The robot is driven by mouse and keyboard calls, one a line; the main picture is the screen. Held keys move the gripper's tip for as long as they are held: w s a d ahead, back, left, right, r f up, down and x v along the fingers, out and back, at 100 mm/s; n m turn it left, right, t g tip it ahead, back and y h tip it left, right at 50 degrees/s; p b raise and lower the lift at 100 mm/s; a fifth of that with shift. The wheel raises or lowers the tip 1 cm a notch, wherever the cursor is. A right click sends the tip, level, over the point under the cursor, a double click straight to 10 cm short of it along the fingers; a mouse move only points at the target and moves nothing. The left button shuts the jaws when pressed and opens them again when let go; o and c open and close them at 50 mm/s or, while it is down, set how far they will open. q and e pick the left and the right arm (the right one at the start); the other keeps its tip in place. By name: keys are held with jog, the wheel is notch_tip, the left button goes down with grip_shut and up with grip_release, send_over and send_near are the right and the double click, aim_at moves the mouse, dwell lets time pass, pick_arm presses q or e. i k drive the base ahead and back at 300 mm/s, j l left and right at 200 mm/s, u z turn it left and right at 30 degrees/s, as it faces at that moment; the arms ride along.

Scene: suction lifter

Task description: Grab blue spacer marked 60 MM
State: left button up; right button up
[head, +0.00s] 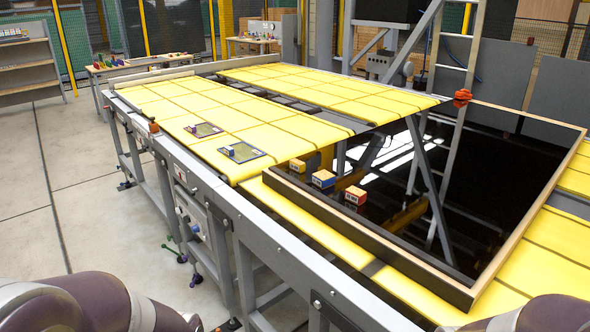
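The blue spacer (323,179) is a small block with a pale label on its front face. The labels are too small to read. Purple and grey links of my arms show at the bottom left and bottom right corners. Neither of my grippers is in view.
The dark panel (480,185) has a raised wooden frame and lies on a yellow-topped conveyor table (190,115) with a grey metal side rail. Concrete floor is clear at left.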

aim_at(323, 179)
jog(key=z, duration=0.95)
jog(key=i+j+z, duration=0.1)
jog(key=j+z, duration=0.85)
jog(key=j, duration=0.2)
jog(key=j+z, duration=0.45)
jog(key=j, duration=0.15)
jog(key=k, duration=0.05)
